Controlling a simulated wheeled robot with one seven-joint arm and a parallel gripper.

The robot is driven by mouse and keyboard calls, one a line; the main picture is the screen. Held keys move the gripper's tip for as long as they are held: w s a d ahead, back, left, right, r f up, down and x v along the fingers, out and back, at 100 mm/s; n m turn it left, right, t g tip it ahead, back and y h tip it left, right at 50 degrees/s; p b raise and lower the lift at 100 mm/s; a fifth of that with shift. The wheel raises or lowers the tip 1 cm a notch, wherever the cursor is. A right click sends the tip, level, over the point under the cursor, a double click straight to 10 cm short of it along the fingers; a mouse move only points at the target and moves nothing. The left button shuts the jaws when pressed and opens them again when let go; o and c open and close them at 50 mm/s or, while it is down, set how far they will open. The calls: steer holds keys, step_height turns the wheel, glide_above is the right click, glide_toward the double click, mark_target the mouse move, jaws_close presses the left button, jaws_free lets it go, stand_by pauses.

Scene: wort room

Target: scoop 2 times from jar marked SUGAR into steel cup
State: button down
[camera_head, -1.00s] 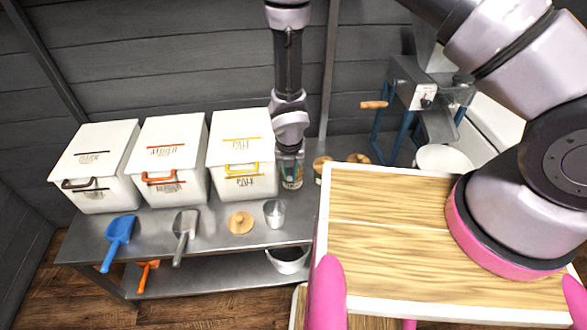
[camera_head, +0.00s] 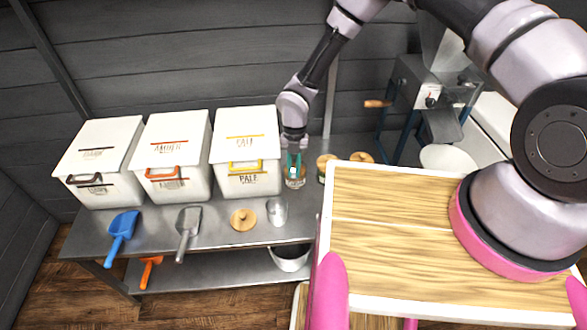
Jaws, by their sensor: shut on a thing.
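The glass jar with its lid off (camera_head: 294,183) stands on the steel table, right of the PALE bin; its label is too small to read. A wooden lid (camera_head: 243,220) lies on the table. The steel cup (camera_head: 277,213) stands upright near the front edge, in front of the open jar. My gripper (camera_head: 294,162) points down right over the open jar's mouth. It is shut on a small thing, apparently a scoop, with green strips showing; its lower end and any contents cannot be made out.
White bins stand left, including the AMBER bin (camera_head: 174,155) and PALE bin (camera_head: 246,150). A blue scoop (camera_head: 122,228) and grey scoop (camera_head: 187,225) lie in front. Lidded jars (camera_head: 325,161) stand right of the open jar. A mill (camera_head: 430,95) stands at the back right.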

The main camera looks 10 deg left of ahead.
steer(key=shift+w+f, duration=0.1)
steer(key=shift+f, duration=0.15)
steer(key=shift+w+a+f+t, duration=0.1)
steer(key=shift+w+f+t, duration=0.05)
steer(key=shift+f+t, duration=0.3)
steer(key=shift+s+f+t, duration=0.1)
steer(key=shift+s+t, duration=0.1)
steer(key=shift+t, duration=0.05)
steer(key=shift+s+t, duration=0.25)
steer(key=shift+t, duration=0.15)
steer(key=shift+s+d+r+t+y, duration=0.1)
steer(key=shift+s+r+t, duration=0.15)
steer(key=shift+s+t, duration=0.6)
steer(key=shift+s+d+r+t+y, duration=0.1)
steer(key=shift+s+r+t, duration=0.3)
steer(key=shift+t, duration=0.8)
steer(key=shift+s+d+r+t+y, duration=0.1)
steer(key=shift+s+t, duration=0.65)
steer(key=shift+t, duration=0.3)
steer(key=shift+s, duration=0.1)
